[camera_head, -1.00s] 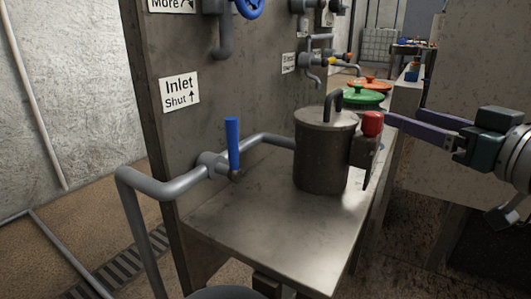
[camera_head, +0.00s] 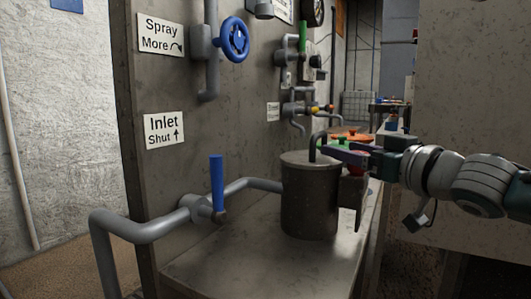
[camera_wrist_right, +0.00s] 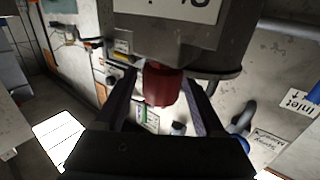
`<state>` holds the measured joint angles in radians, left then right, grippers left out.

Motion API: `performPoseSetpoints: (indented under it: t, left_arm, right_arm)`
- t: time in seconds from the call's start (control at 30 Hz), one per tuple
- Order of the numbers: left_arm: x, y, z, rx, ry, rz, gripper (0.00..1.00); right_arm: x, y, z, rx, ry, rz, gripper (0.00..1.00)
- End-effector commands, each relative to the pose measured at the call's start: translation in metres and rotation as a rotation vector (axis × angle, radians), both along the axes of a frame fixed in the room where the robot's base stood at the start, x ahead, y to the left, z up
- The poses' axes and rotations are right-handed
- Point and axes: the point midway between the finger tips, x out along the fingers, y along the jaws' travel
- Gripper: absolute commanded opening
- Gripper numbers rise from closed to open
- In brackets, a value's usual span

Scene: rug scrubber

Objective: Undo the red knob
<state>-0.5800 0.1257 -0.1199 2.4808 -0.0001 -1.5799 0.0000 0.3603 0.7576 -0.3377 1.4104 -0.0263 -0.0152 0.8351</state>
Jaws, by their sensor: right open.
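The red knob (camera_head: 357,170) sits on the bracket at the right side of a dark metal canister (camera_head: 308,205); in the head view my right gripper partly hides it. My right gripper (camera_head: 328,151) reaches in from the right, its purple-grey fingers level with the canister's top. In the right wrist view the red knob (camera_wrist_right: 161,85) is between the two open fingers of my right gripper (camera_wrist_right: 160,78), with a gap visible on each side. My left gripper is not in view.
The canister stands on a metal shelf (camera_head: 235,262) beside a wall panel. An inlet pipe with a blue lever (camera_head: 217,184) is left of it. A blue valve wheel (camera_head: 233,40) is above. Green and orange lids (camera_head: 352,137) lie behind the canister.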

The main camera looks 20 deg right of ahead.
Motion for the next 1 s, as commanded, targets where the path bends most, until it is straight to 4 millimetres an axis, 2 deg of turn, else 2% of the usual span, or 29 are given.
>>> performPoseSetpoints:
  t: [0.4,1.0]
  left_arm:
    - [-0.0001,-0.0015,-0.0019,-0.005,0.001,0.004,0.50]
    - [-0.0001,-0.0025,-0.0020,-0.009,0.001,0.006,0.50]
  right_arm:
    - [0.0065,0.0011,0.0002,0.000,0.000,0.000,0.71]
    - [0.0063,0.0011,0.0003,0.000,0.000,0.001,0.05]
